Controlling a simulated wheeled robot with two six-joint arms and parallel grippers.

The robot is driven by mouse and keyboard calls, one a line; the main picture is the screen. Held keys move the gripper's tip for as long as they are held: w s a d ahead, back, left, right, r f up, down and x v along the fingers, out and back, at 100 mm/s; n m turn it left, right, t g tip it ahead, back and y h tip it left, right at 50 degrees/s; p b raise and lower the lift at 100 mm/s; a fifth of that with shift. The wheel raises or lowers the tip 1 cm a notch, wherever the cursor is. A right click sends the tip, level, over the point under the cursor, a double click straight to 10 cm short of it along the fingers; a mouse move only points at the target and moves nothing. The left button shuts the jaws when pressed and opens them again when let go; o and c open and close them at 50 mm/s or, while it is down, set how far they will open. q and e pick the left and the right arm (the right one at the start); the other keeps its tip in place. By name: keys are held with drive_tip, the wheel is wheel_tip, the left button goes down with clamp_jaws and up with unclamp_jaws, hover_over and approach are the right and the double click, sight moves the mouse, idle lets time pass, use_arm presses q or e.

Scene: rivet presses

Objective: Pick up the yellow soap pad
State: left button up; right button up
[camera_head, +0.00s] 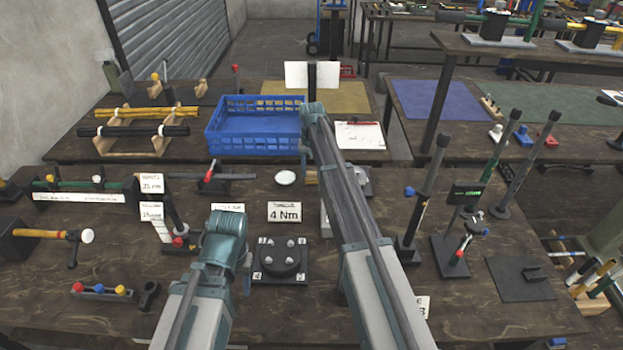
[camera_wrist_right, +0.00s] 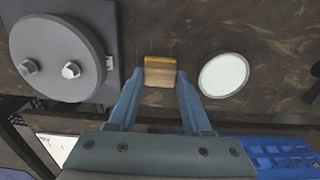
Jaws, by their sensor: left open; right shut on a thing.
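The yellow soap pad (camera_wrist_right: 160,73), a small block with a yellow strip along one edge and a brownish face, sits between the fingertips of my right gripper (camera_wrist_right: 160,80). The fingers are shut on its two sides. In the head view a small tan piece (camera_head: 311,177) shows beside my right arm, which hides most of the right gripper; I cannot tell the pad's height above the table. My left gripper (camera_head: 232,258) is over the front of the table, left of the black round fixture, and is open with its fingertips mostly hidden by its own wrist.
A white disc (camera_wrist_right: 224,75) lies close to the pad. A grey round part with bolts (camera_wrist_right: 62,58) stands on the other side. A blue crate (camera_head: 254,145) is behind, a "4 Nm" sign (camera_head: 285,212) and the black round fixture (camera_head: 281,260) in front. Upright rods (camera_head: 425,195) stand at the right.

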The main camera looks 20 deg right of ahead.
sight(312, 173)
drive_tip(key=shift+r, duration=0.1)
clamp_jaws()
use_arm(q)
wheel_tip(312, 173, up, 10)
drive_tip(key=p, duration=1)
use_arm(e)
wheel_tip(312, 173, up, 10)
